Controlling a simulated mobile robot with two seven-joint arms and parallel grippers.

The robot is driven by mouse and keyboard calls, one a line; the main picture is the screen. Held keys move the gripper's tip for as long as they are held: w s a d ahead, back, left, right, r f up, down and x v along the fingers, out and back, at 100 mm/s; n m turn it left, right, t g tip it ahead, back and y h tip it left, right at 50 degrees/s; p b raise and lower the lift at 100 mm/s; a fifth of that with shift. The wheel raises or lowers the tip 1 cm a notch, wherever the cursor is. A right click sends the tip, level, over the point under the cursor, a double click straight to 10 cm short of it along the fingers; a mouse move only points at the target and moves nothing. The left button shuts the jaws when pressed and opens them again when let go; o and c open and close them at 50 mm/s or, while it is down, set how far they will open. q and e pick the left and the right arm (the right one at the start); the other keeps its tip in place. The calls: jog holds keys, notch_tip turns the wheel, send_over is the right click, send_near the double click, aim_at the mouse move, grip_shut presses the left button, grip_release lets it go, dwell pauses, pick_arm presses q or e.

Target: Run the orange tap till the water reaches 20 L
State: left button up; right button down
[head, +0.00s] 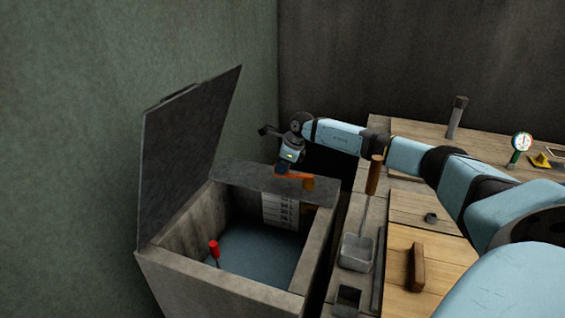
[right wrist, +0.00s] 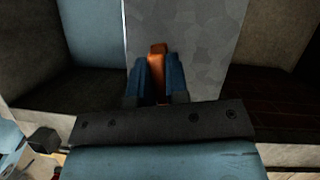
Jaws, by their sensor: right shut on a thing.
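The orange tap (head: 295,177) sits on the grey shelf across the far end of an open stone tank (head: 318,252). My right gripper (head: 284,169) is at the tap's handle. In the right wrist view the blue fingers of my right gripper (right wrist: 157,82) are shut on the orange handle (right wrist: 157,60). Blue-grey water (head: 255,256) covers the tank's bottom. A white level scale (head: 280,211) is on the far inner wall; its marks are too small to read. A red-topped float or stick (head: 214,249) stands in the water. My left gripper is not in view.
The tank's dark lid (head: 185,150) stands open at the left. A wooden workbench (head: 400,205) at the right holds a metal scoop (head: 357,250), a dial gauge (head: 521,143), a wooden block (head: 417,268) and an upright tool (head: 456,117).

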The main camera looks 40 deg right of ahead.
jog(key=shift+s+a+n, duration=0.45)
jog(key=shift+n, duration=0.35)
jog(key=shift+s+a+n+g+y+p, duration=0.4)
jog(key=shift+s+n+y, duration=0.1)
jog(key=shift+n, duration=0.3)
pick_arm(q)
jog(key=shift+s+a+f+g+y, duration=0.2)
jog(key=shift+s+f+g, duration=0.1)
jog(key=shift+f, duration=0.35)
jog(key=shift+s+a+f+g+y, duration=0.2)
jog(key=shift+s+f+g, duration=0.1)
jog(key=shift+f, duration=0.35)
pick_arm(e)
jog(key=shift+s+a+n, duration=0.2)
jog(key=shift+s+n, duration=0.15)
jog(key=shift+n, duration=0.15)
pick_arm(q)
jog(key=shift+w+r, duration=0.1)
pick_arm(e)
jog(key=c, duration=1.1)
grip_release()
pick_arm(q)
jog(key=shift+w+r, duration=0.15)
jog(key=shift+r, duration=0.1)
pick_arm(e)
jog(key=shift+r, duration=0.1)
